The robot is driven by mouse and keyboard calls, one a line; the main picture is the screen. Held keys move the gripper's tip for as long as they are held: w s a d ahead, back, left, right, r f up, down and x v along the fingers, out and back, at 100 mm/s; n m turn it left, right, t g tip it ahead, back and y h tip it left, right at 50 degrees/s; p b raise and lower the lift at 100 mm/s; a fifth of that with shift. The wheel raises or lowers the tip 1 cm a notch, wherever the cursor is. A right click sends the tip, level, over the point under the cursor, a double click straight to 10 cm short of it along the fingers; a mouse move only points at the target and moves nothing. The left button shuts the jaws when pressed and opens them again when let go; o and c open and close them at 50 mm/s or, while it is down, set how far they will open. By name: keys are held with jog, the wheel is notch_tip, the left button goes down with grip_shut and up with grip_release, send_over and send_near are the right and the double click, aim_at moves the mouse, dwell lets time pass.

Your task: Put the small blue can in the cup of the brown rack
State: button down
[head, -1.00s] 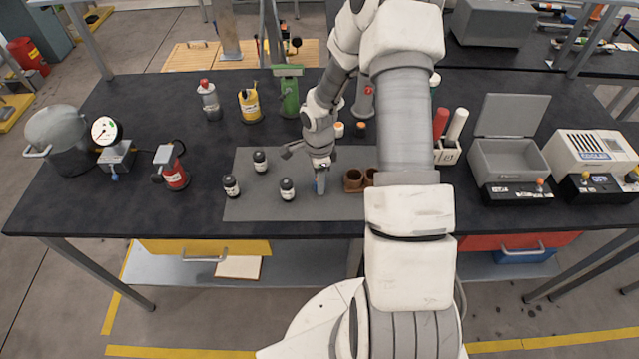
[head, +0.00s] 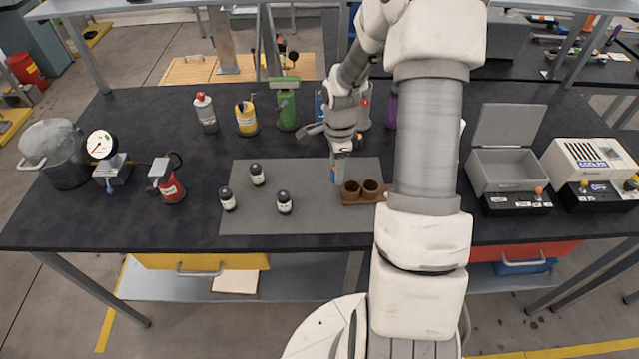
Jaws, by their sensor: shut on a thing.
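The brown rack (head: 362,198) stands on the right part of the grey mat, with two round cups visible; its right end is hidden behind my arm. My gripper (head: 338,168) points down at the rack's left end. It is shut on the small blue can (head: 335,174), of which only a narrow blue strip shows. The can is beside the left cup in the picture. I cannot tell how high it is above the mat.
Several small dark jars (head: 257,175) stand on the left of the grey mat (head: 262,220). Bottles, including a green one (head: 286,108), line the back. A red extinguisher-like can (head: 170,188) is left. A grey open box (head: 503,170) stands right.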

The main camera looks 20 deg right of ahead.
jog(key=d+r, duration=0.4)
jog(key=d, duration=0.2)
jog(key=shift+s, duration=0.4)
